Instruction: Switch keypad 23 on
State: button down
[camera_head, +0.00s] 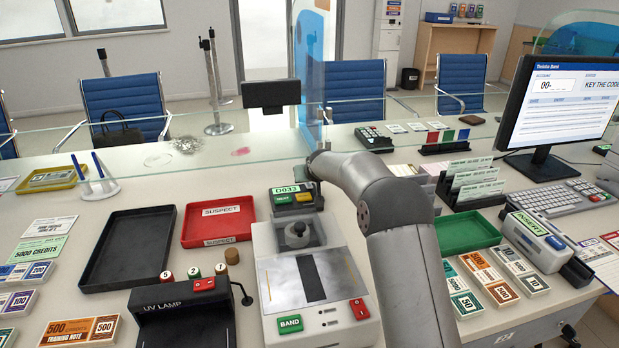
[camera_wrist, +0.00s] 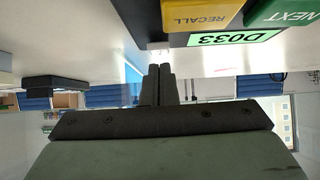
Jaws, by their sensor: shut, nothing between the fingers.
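No label reading 23 is legible in either view. A small dark keypad-like device (camera_head: 374,138) with coloured keys lies on the far counter, just beyond my bent arm; its switch is too small to make out. A call box (camera_head: 293,198) labelled D033 has green and yellow keys. In the wrist view, which is upside down, its yellow RECALL key (camera_wrist: 200,14) and green NEXT key (camera_wrist: 285,14) show close by. My gripper (camera_wrist: 160,72) is shut and empty, its fingertips a little to the side of the box. In the head view my arm hides the fingers.
A glass screen (camera_head: 230,150) runs across the counter. A dark display (camera_head: 271,94) stands on a post behind the call box. The UV lamp (camera_head: 185,312), the red tray (camera_head: 219,222), the green tray (camera_head: 468,232) and card holders (camera_head: 473,180) crowd the counter around my arm.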

aim_at(309, 184)
jog(key=shift+r, duration=0.1)
jog(key=r+p, duration=0.1)
jog(key=r, duration=0.1)
jog(key=r+p, duration=0.1)
jog(key=r, duration=0.2)
jog(key=shift+w+p, duration=0.2)
jog(key=shift+p, duration=0.2)
jog(key=w+r+v, duration=0.1)
jog(key=v, duration=0.7)
jog(key=shift+s+a+r+b, duration=0.15)
jog(key=shift+s+r+b, duration=0.1)
jog(key=shift+r+b, duration=0.15)
jog(key=s+d+m+g+h+p, duration=0.1)
jog(key=s+d+g+p, duration=0.2)
jog(key=s, duration=1.4)
jog(key=s+d+m+g+p, duration=0.1)
jog(key=s+d+g+p, duration=0.2)
jog(key=s+d, duration=0.5)
jog(key=s+d+g+h+p, duration=0.1)
jog(key=s+d+g+p, duration=0.2)
jog(key=s, duration=2.3)
jog(key=d, duration=0.3)
jog(key=shift+s+m+h, duration=0.2)
jog(key=shift+m+h, duration=0.1)
jog(key=shift+m, duration=0.1)
jog(key=shift+d+f, duration=0.1)
